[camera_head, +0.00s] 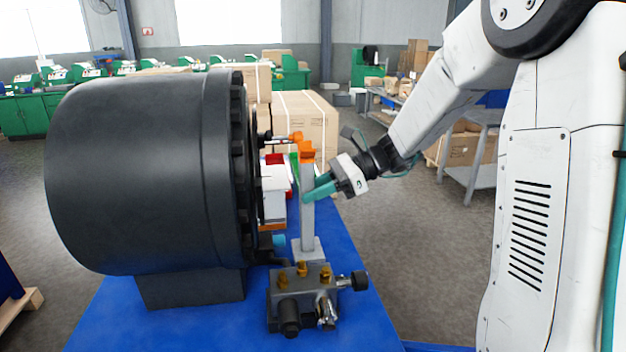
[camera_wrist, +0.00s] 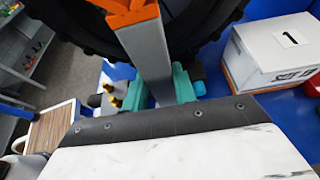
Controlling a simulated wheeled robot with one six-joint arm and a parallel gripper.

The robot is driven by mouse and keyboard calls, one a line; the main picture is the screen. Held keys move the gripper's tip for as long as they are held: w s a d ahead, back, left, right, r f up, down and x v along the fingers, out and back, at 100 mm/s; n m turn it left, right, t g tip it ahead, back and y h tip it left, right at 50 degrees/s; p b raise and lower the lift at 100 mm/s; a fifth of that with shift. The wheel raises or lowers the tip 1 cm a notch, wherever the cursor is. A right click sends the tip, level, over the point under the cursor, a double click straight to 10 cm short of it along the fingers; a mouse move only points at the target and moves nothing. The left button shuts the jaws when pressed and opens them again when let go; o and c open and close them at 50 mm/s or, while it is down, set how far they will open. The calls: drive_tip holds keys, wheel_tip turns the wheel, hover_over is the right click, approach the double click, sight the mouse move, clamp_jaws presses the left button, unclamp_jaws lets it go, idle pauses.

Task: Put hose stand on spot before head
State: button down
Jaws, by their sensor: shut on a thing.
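The hose stand is a grey upright post (camera_head: 307,222) with an orange cradle on top (camera_head: 306,153) and a flat grey foot. My gripper (camera_head: 312,190), with teal fingers, is shut on the post partway up from the right. The stand looks upright, just right of the face of the crimper head (camera_head: 140,170), a large black drum. I cannot tell whether the foot touches the blue table. In the wrist view the post (camera_wrist: 148,50) runs between the teal fingers (camera_wrist: 170,88), with the black toothed rim of the head behind. The spot itself is not distinguishable.
A grey block with brass fittings and a black knob (camera_head: 302,295) sits at the blue table's (camera_head: 215,325) near edge, close before the stand's foot. Cardboard boxes (camera_head: 310,110) stand behind. Open floor lies right.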

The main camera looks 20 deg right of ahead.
sight(313, 206)
drive_tip(key=shift+f, duration=2)
drive_tip(key=c, duration=1.1)
unclamp_jaws()
drive_tip(key=shift+f, duration=0.1)
